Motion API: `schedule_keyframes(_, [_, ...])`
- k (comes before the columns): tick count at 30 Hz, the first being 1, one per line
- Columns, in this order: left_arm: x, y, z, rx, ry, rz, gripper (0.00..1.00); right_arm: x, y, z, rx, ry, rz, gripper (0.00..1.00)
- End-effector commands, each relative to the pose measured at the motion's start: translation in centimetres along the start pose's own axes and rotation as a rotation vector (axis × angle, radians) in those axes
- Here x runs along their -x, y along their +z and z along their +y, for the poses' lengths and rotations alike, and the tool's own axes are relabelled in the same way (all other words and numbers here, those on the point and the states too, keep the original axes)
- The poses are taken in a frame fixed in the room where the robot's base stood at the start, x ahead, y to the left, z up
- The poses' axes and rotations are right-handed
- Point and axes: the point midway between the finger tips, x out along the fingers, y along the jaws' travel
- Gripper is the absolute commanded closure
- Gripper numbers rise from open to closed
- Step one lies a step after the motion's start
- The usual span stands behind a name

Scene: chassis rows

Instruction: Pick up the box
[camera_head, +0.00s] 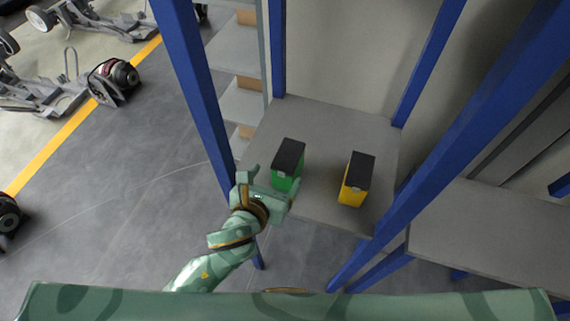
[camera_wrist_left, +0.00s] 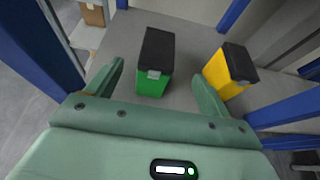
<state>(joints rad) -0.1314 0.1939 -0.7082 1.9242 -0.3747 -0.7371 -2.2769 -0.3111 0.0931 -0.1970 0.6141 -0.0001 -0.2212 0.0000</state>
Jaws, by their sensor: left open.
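Two boxes stand on a grey shelf (camera_head: 325,130) between blue posts. The green box (camera_head: 285,183) has a black top and stands on the left; it also shows in the left wrist view (camera_wrist_left: 150,86). The yellow box (camera_head: 352,197) has a black top and stands to its right; it also shows in the left wrist view (camera_wrist_left: 217,75). My left gripper (camera_head: 272,178) is open and empty, at the near side of the green box. In the left wrist view its fingers (camera_wrist_left: 158,88) are spread, with the green box ahead between them. My right gripper is not in view.
Blue posts (camera_head: 198,90) rise at the left and right of the shelf. Another grey shelf (camera_head: 500,225) lies to the right. Racks with brown boxes (camera_head: 247,82) stand behind at the left. Vehicle chassis (camera_head: 45,85) stand on the floor at the far left. Bare shelf lies behind the boxes.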

Motion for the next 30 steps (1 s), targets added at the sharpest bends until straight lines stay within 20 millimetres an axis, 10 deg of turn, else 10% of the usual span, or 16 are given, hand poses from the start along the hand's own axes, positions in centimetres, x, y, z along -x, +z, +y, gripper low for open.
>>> schedule_keyframes(19, [-10.0, -0.1, 0.2, 0.002, 0.001, 0.001, 0.19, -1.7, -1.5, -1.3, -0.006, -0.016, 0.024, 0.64])
schedule_keyframes(30, [-11.0, 0.0, 0.2, 0.0, 0.0, 0.001, 0.27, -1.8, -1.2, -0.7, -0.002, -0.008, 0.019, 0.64])
